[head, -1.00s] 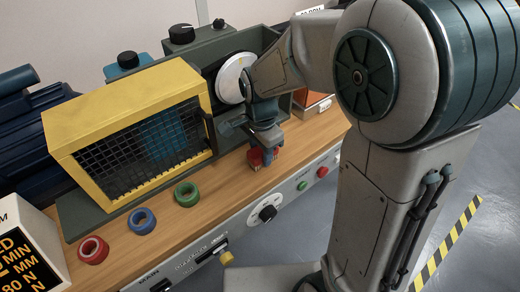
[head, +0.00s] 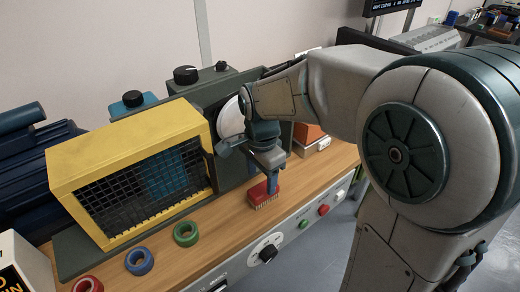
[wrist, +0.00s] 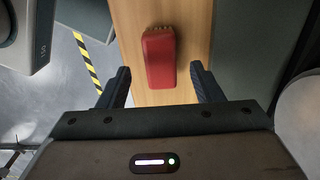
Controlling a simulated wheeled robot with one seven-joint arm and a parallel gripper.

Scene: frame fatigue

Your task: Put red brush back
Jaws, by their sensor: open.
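The red brush (head: 263,194) rests on the wooden bench top near its front edge, right of the yellow guard. In the wrist view the red brush (wrist: 159,58) lies ahead of and between my fingertips, its bristles at the far end. My gripper (wrist: 160,82) is open, with a finger on either side and clear gaps to the brush. In the head view my gripper (head: 270,183) is just above or around the brush; the arm hides part of it.
A yellow mesh guard (head: 125,130) stands on the bench. Red, blue (head: 139,261) and green (head: 186,233) rings lie along its front. The front panel has a knob (head: 268,253) and buttons. An orange-topped box (head: 308,137) stands behind my gripper.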

